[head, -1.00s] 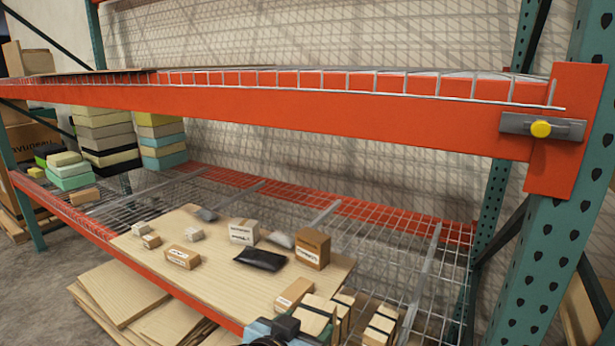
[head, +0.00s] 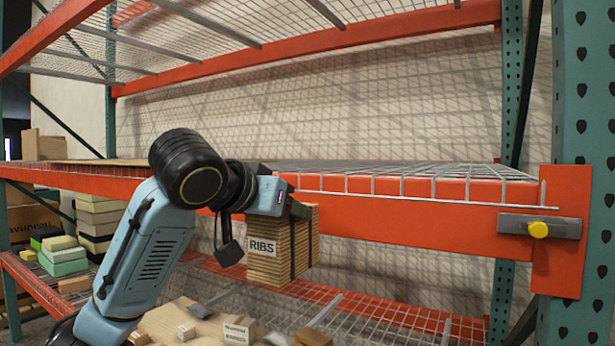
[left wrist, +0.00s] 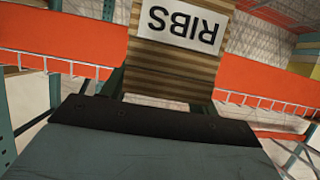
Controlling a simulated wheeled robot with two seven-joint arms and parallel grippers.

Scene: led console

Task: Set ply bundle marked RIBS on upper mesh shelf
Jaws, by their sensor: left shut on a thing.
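The ply bundle marked RIBS (head: 283,252) is a stack of thin wooden strips with a dark strap and a white label. My left gripper (head: 292,207) is shut on it from above. The bundle hangs in front of the orange front beam, its top below the mesh deck's edge. My right gripper is not in view.
A lower mesh shelf (head: 415,318) carries a board with small boxes, partly behind my arm. Stacked coloured blocks (head: 97,222) stand at the left. Another mesh level (head: 215,40) is overhead. A green upright (head: 583,120) with a yellow-knobbed bracket (head: 538,229) bounds the right.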

